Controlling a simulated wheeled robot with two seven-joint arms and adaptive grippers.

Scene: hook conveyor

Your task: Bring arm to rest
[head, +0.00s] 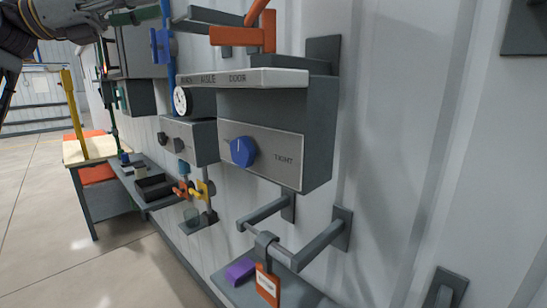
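A dark jointed part of my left arm (18,32) shows at the top left corner, cut off by the picture edge. My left gripper (78,25) seems to be at its end, but its fingers cannot be made out. It appears apart from the wall fittings, though the distance is unclear. My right gripper is not in view.
Orange bars (243,37) stick out above. A purple block (240,271) lies on the low ledge. A bench (88,149) stands at left; floor (65,255) is clear.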

